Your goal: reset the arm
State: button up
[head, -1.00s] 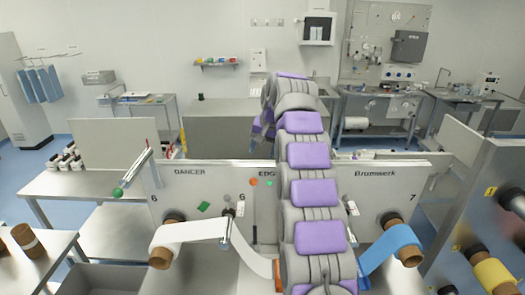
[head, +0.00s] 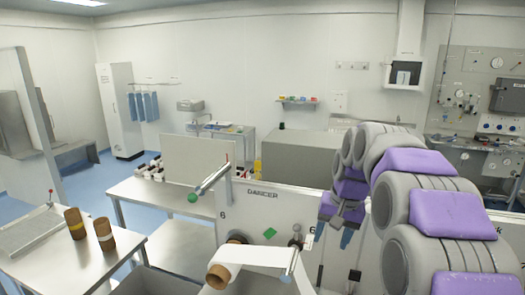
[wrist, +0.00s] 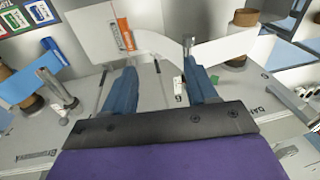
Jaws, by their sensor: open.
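My arm, grey with purple pads, rises at the right of the head view and bends over toward the machine panel. My gripper (head: 349,232) hangs down in front of the panel, to the right of the DANCER label. In the wrist view my gripper (wrist: 163,88) shows two blue fingers spread apart with nothing between them. Beyond the fingers are the white web (wrist: 170,45) and the panel face. My arm hides much of the right part of the panel in the head view.
A steel table (head: 75,258) with two brown cores stands at left. Blue floor (head: 92,185) shows open behind it.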

jog(key=s+a+f+n+g+b, duration=0.1)
jog(key=s+f+b, duration=0.3)
jog(key=s+f, duration=0.4)
jog(key=s+a+f+n+g+h+b, duration=0.1)
jog(key=s+f+b, duration=0.2)
jog(key=s+f, duration=0.5)
jog(key=s+f+n+g+b, duration=0.1)
jog(key=s+f+b, duration=0.3)
jog(key=s, duration=1.7)
notch_tip(320, 180, down, 5)
jog(key=shift+s+a+r+b, duration=0.1)
jog(key=shift+s+a+b, duration=0.25)
jog(key=shift+a, duration=0.05)
